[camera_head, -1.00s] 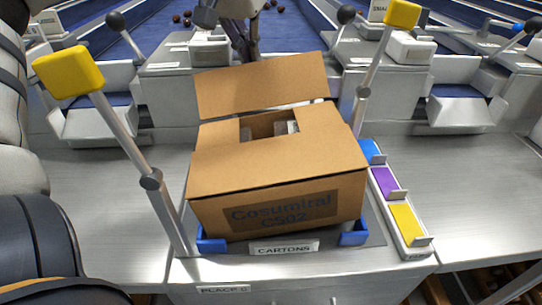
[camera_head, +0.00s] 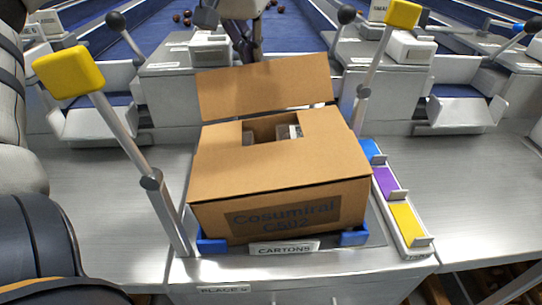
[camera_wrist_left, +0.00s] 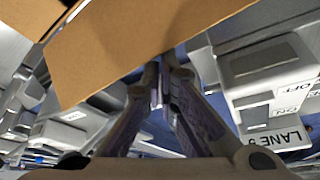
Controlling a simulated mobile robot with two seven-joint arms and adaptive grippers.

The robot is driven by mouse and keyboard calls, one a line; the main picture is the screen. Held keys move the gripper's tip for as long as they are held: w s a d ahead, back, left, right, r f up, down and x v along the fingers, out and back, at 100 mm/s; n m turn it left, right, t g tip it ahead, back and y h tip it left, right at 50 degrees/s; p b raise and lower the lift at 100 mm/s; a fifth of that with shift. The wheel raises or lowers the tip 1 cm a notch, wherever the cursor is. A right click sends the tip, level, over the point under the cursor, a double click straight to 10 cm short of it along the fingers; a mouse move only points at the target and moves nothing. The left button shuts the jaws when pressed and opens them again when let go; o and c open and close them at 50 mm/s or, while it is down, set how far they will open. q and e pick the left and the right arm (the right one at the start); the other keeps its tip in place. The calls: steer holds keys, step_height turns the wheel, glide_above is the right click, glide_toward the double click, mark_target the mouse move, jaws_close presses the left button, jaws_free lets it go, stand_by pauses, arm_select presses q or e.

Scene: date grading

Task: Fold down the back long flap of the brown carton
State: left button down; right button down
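The brown carton (camera_head: 280,205) sits over the blue-cornered cartons holder (camera_head: 212,245). Its front and side flaps lie folded in, leaving a gap at the back middle that shows pale contents. The back long flap (camera_head: 265,88) stands up, leaning away from the opening. My left gripper (camera_head: 246,52) is behind this flap, its fingertips partly hidden by the flap's top edge. In the left wrist view its fingers (camera_wrist_left: 160,82) are close together and look shut and empty, right at the flap (camera_wrist_left: 130,45); contact is unclear. My right gripper is not in view.
Yellow-topped posts (camera_head: 68,72) (camera_head: 402,14) rise left and right of the carton. A rack of blue, purple and yellow blocks (camera_head: 407,220) stands at its right. Machine housings (camera_head: 210,50) and blue lanes lie behind. The counter (camera_head: 470,190) is clear to the right.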

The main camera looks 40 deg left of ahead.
arm_select(q)
steer(key=s+d, duration=0.6)
steer(key=d, duration=0.3)
steer(key=shift+s+r, duration=0.2)
steer(key=shift+s, duration=0.2)
stand_by(0.4)
steer(key=shift+f, duration=0.1)
steer(key=shift+f, duration=2.3)
step_height(320, 180, up, 11)
